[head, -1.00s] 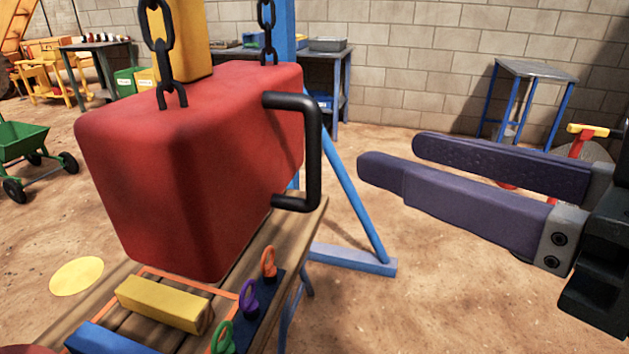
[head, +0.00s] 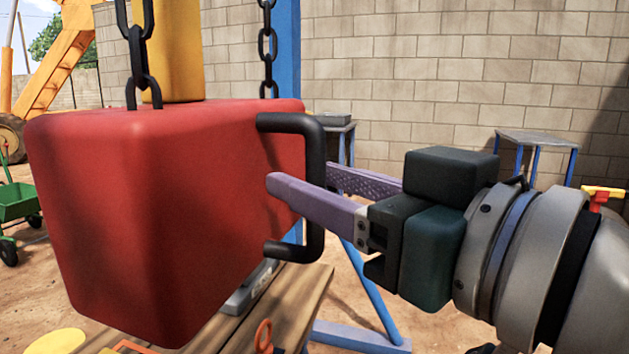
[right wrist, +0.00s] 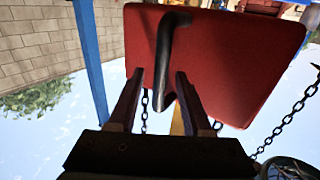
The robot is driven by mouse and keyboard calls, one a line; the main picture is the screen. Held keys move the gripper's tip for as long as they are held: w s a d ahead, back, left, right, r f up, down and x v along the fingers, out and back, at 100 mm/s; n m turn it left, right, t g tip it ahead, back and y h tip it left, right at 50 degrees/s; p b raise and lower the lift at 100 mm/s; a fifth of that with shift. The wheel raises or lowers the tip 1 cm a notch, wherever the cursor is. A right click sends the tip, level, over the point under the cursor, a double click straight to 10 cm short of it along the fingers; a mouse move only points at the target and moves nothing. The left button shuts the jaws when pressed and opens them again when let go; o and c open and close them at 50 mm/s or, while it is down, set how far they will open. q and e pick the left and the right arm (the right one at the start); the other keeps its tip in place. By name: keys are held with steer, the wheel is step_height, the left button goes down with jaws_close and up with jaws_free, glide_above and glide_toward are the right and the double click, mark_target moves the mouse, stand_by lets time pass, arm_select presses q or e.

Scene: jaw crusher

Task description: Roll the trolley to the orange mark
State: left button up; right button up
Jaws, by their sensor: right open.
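A large red block (head: 150,200) hangs on black chains (head: 141,60), with a black bar handle (head: 315,190) on its right side. A yellow part (head: 172,50) stands above the block. My right gripper (head: 300,178) is open at the handle, with one finger in front of the upright bar and the other behind it. In the right wrist view the handle (right wrist: 164,60) runs down between the two fingers (right wrist: 160,75); contact cannot be told. No part is clearly recognisable as the trolley. An orange outline (head: 130,346) shows partly at the bottom edge. My left gripper is out of view.
A wooden bench (head: 300,300) with a grey object (head: 250,287) and an orange ring piece (head: 263,335) lies below the block. A blue post (head: 287,50) and slanted brace stand behind. A green cart (head: 15,205) is at left, and a yellow disc (head: 55,341) lies low left.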

steer(key=shift+w+a, duration=0.2)
steer(key=shift+w, duration=0.1)
jaws_close()
stand_by(1.3)
